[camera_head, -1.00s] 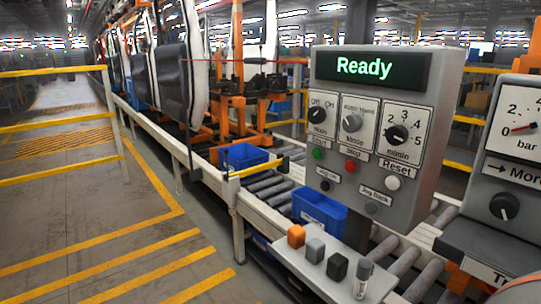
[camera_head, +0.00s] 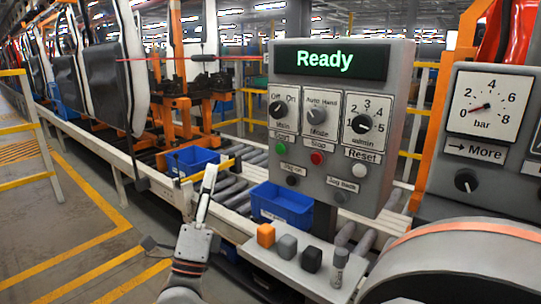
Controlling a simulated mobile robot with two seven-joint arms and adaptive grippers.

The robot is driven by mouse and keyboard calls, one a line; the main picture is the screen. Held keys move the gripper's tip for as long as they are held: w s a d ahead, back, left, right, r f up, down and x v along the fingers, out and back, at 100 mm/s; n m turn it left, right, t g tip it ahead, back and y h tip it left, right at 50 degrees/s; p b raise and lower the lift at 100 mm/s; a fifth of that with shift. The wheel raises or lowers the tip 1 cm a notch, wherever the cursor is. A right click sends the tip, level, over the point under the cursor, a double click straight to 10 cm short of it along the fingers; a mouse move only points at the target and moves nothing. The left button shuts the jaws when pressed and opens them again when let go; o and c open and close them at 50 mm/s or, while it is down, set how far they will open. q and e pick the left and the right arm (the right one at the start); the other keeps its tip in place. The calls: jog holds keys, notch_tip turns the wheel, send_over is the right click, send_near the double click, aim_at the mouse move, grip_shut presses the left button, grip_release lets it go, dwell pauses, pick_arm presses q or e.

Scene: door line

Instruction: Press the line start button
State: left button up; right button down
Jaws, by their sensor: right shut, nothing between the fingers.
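The grey control panel (camera_head: 395,150) stands in the middle of the camera_head view, with a lit display (camera_head: 327,60) reading "Ready". The green start button (camera_head: 280,148) is at its lower left, under the "Start" label and the main switch. The red stop button (camera_head: 317,158) and white reset button (camera_head: 359,170) are to its right. My right gripper (camera_head: 209,173) is shut and empty, pointing upward, left of and lower than the green button in the picture. It is apart from the panel. My left gripper is not in view.
A shelf below the panel holds orange (camera_head: 266,235), grey and black blocks and a small cylinder. Blue bins (camera_head: 281,206) sit by the roller conveyor. A gauge panel (camera_head: 490,105) stands at right. My arm link fills the lower right.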

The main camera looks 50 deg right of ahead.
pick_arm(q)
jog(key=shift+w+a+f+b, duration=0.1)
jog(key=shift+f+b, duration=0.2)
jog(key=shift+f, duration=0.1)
pick_arm(e)
jog(key=d+m+g+y, duration=0.6)
jog(key=m+g, duration=0.5)
jog(key=m, duration=0.6)
jog(key=shift+d+f+g, duration=0.3)
jog(key=shift+d+f, duration=0.05)
jog(key=shift+d, duration=0.05)
